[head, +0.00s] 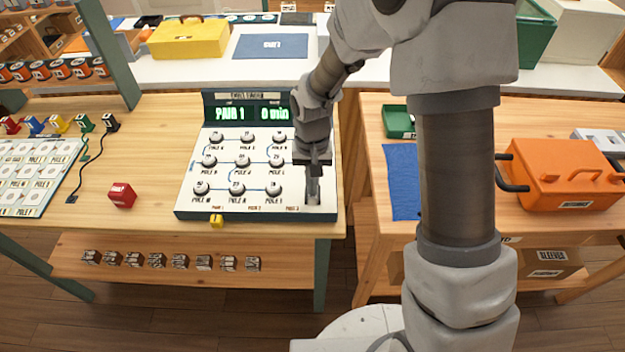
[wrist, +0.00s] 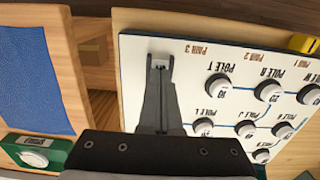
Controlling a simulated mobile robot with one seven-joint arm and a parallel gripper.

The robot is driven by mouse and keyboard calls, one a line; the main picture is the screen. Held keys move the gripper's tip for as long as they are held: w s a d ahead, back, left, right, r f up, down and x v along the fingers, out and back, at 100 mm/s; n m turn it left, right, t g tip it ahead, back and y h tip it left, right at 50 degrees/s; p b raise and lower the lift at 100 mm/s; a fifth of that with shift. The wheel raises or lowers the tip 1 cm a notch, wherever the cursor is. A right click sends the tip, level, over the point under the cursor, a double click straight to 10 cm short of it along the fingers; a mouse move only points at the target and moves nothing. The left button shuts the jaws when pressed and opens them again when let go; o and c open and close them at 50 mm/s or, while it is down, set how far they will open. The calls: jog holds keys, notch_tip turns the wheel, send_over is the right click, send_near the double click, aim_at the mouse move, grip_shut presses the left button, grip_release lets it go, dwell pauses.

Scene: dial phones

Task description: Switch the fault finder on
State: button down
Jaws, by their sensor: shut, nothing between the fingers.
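The fault finder (head: 241,190) is a white sloped panel with a dark display housing on the wooden table. Its display (head: 245,112) glows green and reads "PAIR 1" and "0 min". Rows of round white knobs cover its face; several knobs also show in the wrist view (wrist: 217,87). In the wrist view my gripper (wrist: 158,68) reaches to that part of the panel (wrist: 190,70). My fingers cover most of the slot, so the switch's position and any contact are unclear.
A red block (head: 122,195) lies left of the panel and a yellow tag (head: 217,221) is at its front edge. A pole board (head: 32,172) with cables lies further left. The right table holds a blue mat (head: 402,180) and an orange case (head: 565,172).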

dwell(0.3)
notch_tip(320, 180, up, 14)
jog(key=w+p, duration=0.2)
jog(key=p, duration=0.1)
jog(key=shift+w, duration=0.3)
jog(key=shift+d+f, duration=0.1)
jog(key=s+d+r+t, duration=0.3)
jog(key=s+d+r, duration=0.45)
jog(key=r, duration=0.45)
jog(key=s+d+r+t, duration=0.1)
jog(key=s+d, duration=0.1)
jog(key=s, duration=0.4)
jog(key=s+d+r+t, duration=0.2)
jog(key=s, duration=0.5)
jog(key=shift+d+r, duration=0.3)
jog(key=shift+d, duration=0.05)
